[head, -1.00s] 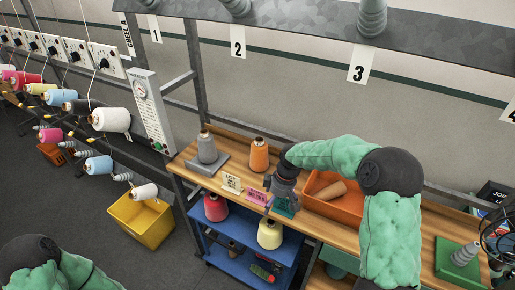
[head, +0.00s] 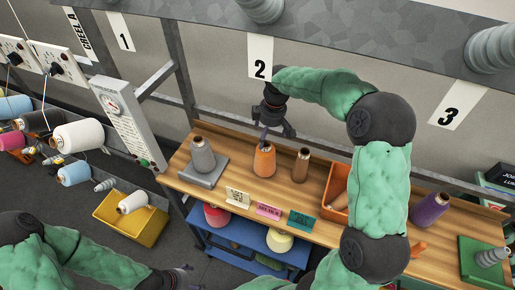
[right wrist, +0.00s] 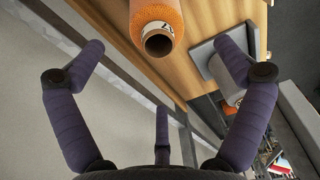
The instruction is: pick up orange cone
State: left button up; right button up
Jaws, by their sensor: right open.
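The orange cone (head: 264,163) stands upright on the wooden bench, between a grey cone and a brown cone. My right gripper (head: 273,133) is just above its top, pointing down, with its fingers spread and empty. In the right wrist view the orange cone (right wrist: 158,14) shows at the top edge, its hollow tip facing the camera, between the spread fingers (right wrist: 160,85) and apart from them. My left gripper (head: 186,270) is low at the bottom left, away from the bench; its fingers are too small and dark to read.
The grey cone (head: 202,154) stands on a grey scale plate at left. The brown cone (head: 301,165) is close at right, with an orange bin (head: 339,190) beyond it. Three label cards (head: 268,210) line the front edge. A purple cone (head: 430,208) stands farther right.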

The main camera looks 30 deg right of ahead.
aim_at(265, 151)
jog(key=shift+s+f, duration=0.2)
jog(key=shift+f, duration=0.1)
jog(key=f, duration=0.6)
jog(key=w+f+p, duration=0.1)
jog(key=f, duration=0.2)
jog(key=shift+a+f, duration=0.25)
jog(key=shift+f, duration=0.15)
jog(key=c, duration=1.6)
jog(key=shift+r, duration=0.1)
